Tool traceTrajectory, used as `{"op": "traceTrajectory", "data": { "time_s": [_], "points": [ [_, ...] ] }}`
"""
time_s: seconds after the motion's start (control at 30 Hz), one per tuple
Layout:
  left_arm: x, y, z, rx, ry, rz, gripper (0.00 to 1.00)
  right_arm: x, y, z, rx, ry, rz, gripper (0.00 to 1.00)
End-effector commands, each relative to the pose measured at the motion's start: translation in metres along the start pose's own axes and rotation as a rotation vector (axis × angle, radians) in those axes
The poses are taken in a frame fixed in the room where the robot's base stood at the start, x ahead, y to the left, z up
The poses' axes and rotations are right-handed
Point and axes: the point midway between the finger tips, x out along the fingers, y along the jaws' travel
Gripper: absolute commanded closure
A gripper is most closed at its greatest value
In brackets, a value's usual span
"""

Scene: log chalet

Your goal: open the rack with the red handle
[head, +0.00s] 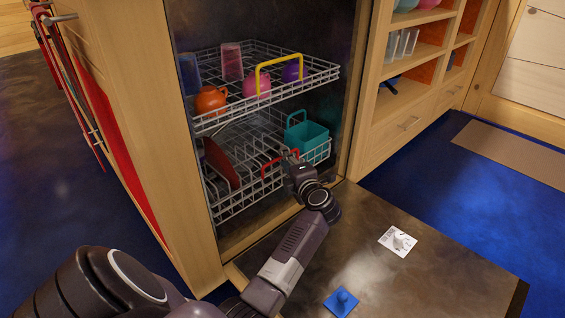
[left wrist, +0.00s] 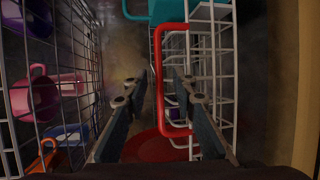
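The red handle (head: 279,163) is on the front rim of the lower white wire rack (head: 240,201) inside the open dishwasher. My left gripper (head: 290,157) is at the handle in the head view. In the left wrist view its two fingers (left wrist: 160,80) are apart, one on each side of the long bar of the red handle (left wrist: 162,108). The gripper looks open; I cannot tell whether either finger touches the bar. The lower rack holds a red plate (head: 220,161) and a teal basket (head: 306,134). My right gripper is not in view.
The upper rack (head: 225,118) with a yellow handle (head: 262,74) holds cups, an orange pot and mugs above my gripper. The lowered door (head: 400,285) carries a white piece (head: 398,241) and a blue piece (head: 342,301). Wooden cabinets (head: 128,120) stand on both sides.

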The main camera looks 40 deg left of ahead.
Motion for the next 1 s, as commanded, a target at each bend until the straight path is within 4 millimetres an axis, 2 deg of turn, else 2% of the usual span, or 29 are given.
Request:
{"op": "traceTrajectory", "data": {
  "time_s": [0.2, 0.57, 0.67, 0.8, 1.0],
  "points": [
    [0.024, -0.001, 0.0, 0.0, 0.0, 0.002, 0.75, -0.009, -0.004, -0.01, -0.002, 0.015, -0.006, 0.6],
    [0.029, 0.001, 0.0, 0.0, 0.0, 0.0, 0.75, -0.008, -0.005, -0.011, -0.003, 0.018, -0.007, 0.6],
    [0.029, 0.001, 0.0, 0.001, 0.0, 0.001, 0.83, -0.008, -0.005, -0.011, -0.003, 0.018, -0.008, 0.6],
    [0.029, 0.001, 0.0, 0.001, 0.0, 0.001, 0.98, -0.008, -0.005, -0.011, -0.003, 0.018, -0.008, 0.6],
    [0.029, 0.0, 0.0, 0.001, 0.0, 0.0, 1.0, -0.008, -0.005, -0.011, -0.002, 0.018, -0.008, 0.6]
  ]
}}
